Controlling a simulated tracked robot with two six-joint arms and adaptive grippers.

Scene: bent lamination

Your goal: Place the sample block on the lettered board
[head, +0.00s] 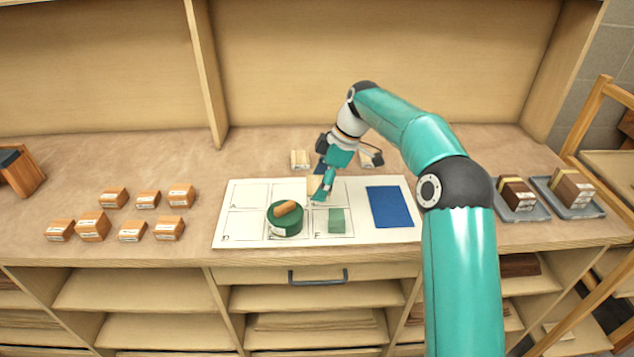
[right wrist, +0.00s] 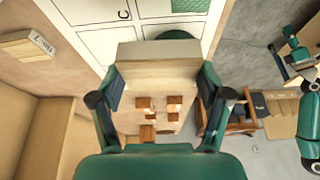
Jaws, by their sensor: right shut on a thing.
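The lettered board (head: 262,238) is a white sheet with lined cells and letters, lying on the bench; part of it shows in the right wrist view (right wrist: 103,43). My right gripper (head: 318,193) is shut on a pale wooden block (right wrist: 158,66), low over the board's upper middle. The block (head: 313,184) is partly hidden by the gripper in the head view, and I cannot tell whether it touches the board. Teal and black parts of my left arm (right wrist: 308,120) seem to show at the right wrist view's right edge; its jaw state is unclear.
Several orange-brown blocks (head: 93,227) stand left; grey trays (head: 522,211) with dark blocks stand right.

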